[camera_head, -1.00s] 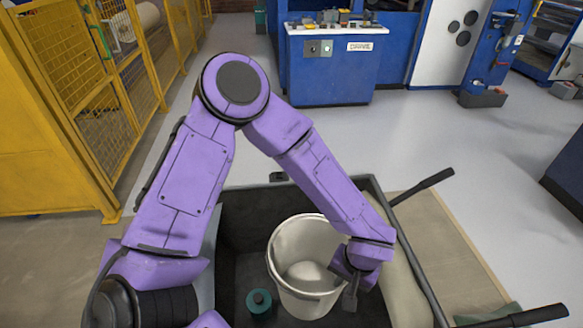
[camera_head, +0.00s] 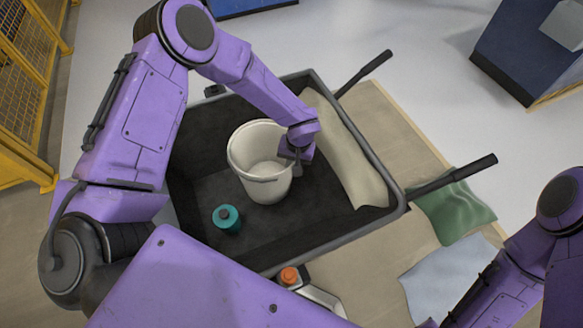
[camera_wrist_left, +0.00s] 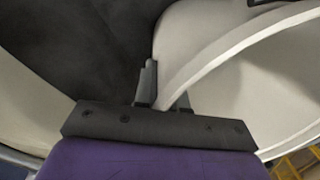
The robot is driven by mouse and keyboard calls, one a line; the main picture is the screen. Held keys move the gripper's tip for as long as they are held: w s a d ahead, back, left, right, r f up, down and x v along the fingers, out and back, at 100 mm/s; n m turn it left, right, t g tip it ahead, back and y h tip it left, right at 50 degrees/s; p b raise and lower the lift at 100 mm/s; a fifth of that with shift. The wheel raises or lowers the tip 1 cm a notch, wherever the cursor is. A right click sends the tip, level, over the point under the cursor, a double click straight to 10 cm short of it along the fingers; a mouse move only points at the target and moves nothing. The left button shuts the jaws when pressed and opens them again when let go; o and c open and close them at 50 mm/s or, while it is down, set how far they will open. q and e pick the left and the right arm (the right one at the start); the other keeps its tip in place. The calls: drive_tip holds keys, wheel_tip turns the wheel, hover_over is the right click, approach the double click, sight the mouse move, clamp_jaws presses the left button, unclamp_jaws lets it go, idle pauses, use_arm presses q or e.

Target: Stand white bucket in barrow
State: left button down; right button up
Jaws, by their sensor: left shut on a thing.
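The white bucket (camera_head: 262,185) is upright inside the dark barrow (camera_head: 205,265), near the middle of its tray. My left gripper (camera_head: 297,170) is at the bucket's right rim, shut on its wall. The left wrist view shows the fingers (camera_wrist_left: 162,92) on either side of the bucket's rim (camera_wrist_left: 215,60). The bucket's base seems to be at the barrow's floor, but I cannot tell whether it touches. My right arm is at the lower right of the head view; its gripper is out of frame.
A teal container (camera_head: 227,218) stands in the barrow left of the bucket. A beige sack (camera_head: 345,150) lies along its right side. Green cloth (camera_head: 455,208), pale blue cloth (camera_head: 450,278) and an orange-capped bottle (camera_head: 290,276) are outside the barrow. Two black handles stick out rightward.

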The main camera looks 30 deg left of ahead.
use_arm(q)
drive_tip(key=f, duration=0.3)
drive_tip(key=shift+w+a+f, duration=0.1)
drive_tip(key=shift+w+f, duration=0.15)
drive_tip(key=shift+f, duration=0.1)
drive_tip(key=shift+f+b, duration=0.15)
drive_tip(key=shift+b, duration=0.2)
drive_tip(key=c, duration=1.2)
unclamp_jaws()
drive_tip(key=r, duration=0.4)
drive_tip(key=d+r+p, duration=0.1)
drive_tip(key=r, duration=0.7)
drive_tip(key=shift+w+d+r+p, duration=0.1)
drive_tip(key=shift+d+r+p, duration=0.15)
drive_tip(key=shift+p, duration=0.1)
